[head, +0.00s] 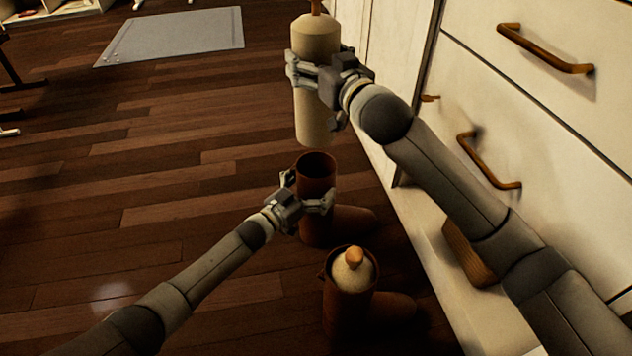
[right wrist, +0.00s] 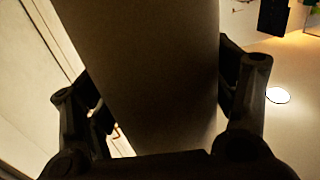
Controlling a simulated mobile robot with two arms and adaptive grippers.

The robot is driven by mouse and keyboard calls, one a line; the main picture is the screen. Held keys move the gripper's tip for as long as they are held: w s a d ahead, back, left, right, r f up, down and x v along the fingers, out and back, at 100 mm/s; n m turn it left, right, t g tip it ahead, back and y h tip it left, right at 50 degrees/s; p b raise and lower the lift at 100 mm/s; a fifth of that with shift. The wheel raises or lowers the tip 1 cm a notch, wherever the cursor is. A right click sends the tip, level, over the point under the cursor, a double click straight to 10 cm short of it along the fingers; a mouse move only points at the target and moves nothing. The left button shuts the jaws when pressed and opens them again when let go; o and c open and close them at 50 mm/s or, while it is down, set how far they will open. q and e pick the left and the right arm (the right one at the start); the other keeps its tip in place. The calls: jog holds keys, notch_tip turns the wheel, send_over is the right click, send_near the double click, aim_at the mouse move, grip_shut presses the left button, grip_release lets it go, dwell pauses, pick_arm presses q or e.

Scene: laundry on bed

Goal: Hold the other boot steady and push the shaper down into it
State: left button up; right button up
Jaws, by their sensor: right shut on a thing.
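A brown boot (head: 316,233) stands upright on the floor, its open top (head: 316,164) showing dark inside. My left gripper (head: 308,190) has its fingers at two sides of this boot's shaft; whether they press on it I cannot tell. My right gripper (head: 317,68) is shut on a pale cream boot shaper (head: 314,120), held upright with its lower end just above the boot's opening, apart from it. The shaper (right wrist: 155,70) fills the middle of the right wrist view between the fingers. A second boot (head: 345,307) nearer me has a shaper (head: 353,272) inside, its orange knob up.
A white cabinet (head: 500,95) with brown handles stands close along the right side of the boots. A brown block-like object (head: 468,252) is at its base. The wooden floor (head: 170,190) is clear to the left, with a grey mat (head: 172,38) farther back.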

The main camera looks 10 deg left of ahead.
pick_arm(q)
jog(key=shift+w+d, duration=0.35)
jog(key=shift+w, duration=0.1)
